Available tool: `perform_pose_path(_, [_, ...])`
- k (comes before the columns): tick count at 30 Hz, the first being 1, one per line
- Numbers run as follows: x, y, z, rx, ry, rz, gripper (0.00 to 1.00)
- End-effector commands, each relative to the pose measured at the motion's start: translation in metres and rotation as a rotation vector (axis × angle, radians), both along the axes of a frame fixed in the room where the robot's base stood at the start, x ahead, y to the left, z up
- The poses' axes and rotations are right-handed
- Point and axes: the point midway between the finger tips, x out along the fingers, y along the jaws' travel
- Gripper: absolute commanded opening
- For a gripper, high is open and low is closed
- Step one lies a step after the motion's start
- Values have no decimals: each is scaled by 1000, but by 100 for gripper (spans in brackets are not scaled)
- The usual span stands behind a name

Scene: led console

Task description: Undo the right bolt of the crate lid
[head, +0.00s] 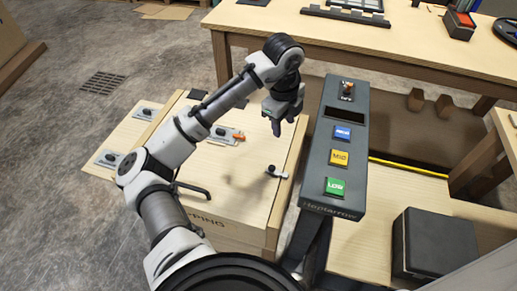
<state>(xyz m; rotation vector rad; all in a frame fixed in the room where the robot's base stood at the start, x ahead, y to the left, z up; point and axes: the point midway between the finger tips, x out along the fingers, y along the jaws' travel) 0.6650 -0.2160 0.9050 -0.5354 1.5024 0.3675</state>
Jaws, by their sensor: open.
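A pale wooden crate lid (225,190) lies below my arm, with a dark bar handle near its front. A small bolt (277,172) with a dark knob and a light metal plate sits at the lid's right edge. Another fitting (228,135), a metal plate with a dark knob and an orange end, is farther back on the lid. My gripper (277,128) points down, open and empty, above the lid's back right part. It appears apart from the right-edge bolt, which is nearer the front. Whether that bolt is shot or drawn is too small to tell.
A dark console (338,150) with blue, yellow and green buttons and a top switch stands close right of the crate. Left, a wooden panel (128,135) carries two metal fittings. A workbench (400,50) stands behind. A black box (430,243) sits at lower right.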

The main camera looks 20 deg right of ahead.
Motion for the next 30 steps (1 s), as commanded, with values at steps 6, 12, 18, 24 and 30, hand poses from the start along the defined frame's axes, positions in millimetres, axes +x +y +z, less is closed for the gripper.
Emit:
perform_pose_path(6, [-13,17,-20,146,76,-79,42])
perform_pose_path(12, [-15,18,-47,142,78,-77,42])
perform_pose_path(18, [-16,19,-86,141,78,-74,42])
perform_pose_path(24, [-16,22,-122,142,75,-74,42])
perform_pose_path(30, [-16,22,-146,142,73,-74,42])
